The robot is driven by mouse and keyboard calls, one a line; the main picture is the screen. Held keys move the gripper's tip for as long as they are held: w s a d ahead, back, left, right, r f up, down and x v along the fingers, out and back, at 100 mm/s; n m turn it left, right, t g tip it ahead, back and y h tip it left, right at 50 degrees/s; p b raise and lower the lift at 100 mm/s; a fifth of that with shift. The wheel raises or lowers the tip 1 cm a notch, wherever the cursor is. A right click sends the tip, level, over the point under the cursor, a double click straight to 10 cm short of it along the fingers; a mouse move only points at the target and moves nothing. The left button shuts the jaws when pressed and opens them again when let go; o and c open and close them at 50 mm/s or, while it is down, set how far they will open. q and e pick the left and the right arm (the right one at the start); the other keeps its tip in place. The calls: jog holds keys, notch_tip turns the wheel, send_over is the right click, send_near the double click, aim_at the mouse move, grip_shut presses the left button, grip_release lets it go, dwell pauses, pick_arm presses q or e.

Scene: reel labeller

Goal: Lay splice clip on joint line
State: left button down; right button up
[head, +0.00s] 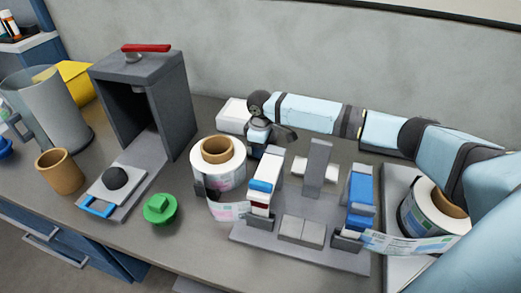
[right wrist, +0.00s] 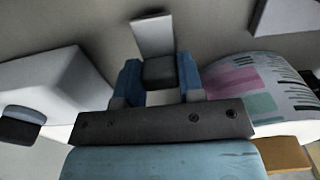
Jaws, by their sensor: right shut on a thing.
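My right gripper (head: 260,145) points down behind the left clamp of the splicing fixture (head: 262,268). In the right wrist view its blue fingers (right wrist: 160,80) are shut on a small dark grey piece with a paler plate (right wrist: 153,35), which looks like the splice clip. In the head view the held piece is mostly hidden. Printed label web (head: 228,209) runs from the left reel (head: 218,165). My left gripper is not in view.
A grey upright post (head: 318,160) with a white roller stands at the fixture's back. The right reel (head: 432,210) sits on a pale tray. A dark press (head: 145,95), green knob (head: 160,208), brown cup (head: 60,170) and grey jug (head: 58,110) stand left. A white box (head: 234,112) stands behind.

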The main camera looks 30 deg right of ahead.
jog(key=shift+f, duration=0.35)
jog(key=o, duration=0.9)
jog(key=shift+f, duration=0.1)
